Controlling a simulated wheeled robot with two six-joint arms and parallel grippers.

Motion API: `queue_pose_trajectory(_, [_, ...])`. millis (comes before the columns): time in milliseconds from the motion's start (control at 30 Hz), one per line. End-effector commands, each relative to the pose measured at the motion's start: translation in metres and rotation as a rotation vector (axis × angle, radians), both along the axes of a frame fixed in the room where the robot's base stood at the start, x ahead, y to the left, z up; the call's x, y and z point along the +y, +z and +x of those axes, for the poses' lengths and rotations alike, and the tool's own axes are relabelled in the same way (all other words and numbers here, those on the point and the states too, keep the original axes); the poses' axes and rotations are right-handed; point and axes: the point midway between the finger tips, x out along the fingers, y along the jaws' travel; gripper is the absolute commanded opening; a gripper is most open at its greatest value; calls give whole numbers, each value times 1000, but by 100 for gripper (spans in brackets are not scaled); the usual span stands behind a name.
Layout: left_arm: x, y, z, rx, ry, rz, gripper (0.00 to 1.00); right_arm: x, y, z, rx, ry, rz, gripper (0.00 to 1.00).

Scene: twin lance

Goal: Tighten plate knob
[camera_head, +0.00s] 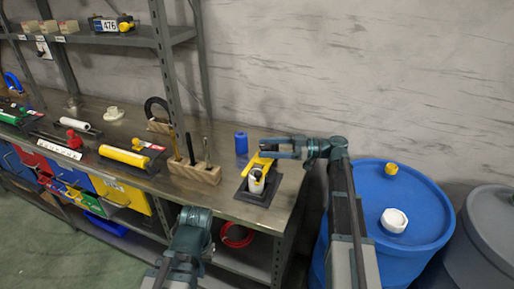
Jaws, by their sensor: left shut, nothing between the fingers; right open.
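A dark square plate (244,194) lies near the bench's right end. A white cylinder (256,182) stands on it, with a yellow part (259,163) over and behind it; I cannot tell which part is the knob. My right gripper (264,148) reaches in from the right with its fingers spread, open, just above and behind the yellow part. I cannot tell whether they touch. My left gripper (194,215) is low in front of the bench edge, shut and empty, well left of the plate; its fingers are hard to make out.
A blue cylinder (241,143) stands behind the plate. A wooden block (194,172) with upright tools stands to its left, beside a shelf post (173,85). A yellow roller (124,156) lies farther left. A blue barrel (414,205) stands right of the bench.

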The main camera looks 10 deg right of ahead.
Motion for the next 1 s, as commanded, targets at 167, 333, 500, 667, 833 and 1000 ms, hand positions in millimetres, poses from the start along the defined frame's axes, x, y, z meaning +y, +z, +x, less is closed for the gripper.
queue_pose_trajectory(167, [0, 0, 0, 0, 0, 0, 0, 24, 0, 6, 0, 1, 0, 79])
queue_pose_trajectory(333, [0, 0, 0, 0, 0, 0, 0, 33, 0, 8, 0, 0, 0, 79])
queue_pose_trajectory(500, [0, 0, 0, 0, 0, 0, 0, 35, 0, 9, 0, -1, 0, 79])
queue_pose_trajectory(667, [0, 0, 0, 0, 0, 0, 0, 35, 0, 9, 0, 0, 0, 79])
queue_pose_trajectory(833, [0, 0, 0, 0, 0, 0, 0, 35, 0, 9, 0, 0, 0, 49])
queue_pose_trajectory(1000, [0, 0, 0, 0, 0, 0, 0, 35, 0, 9, 0, 0, 0, 18])
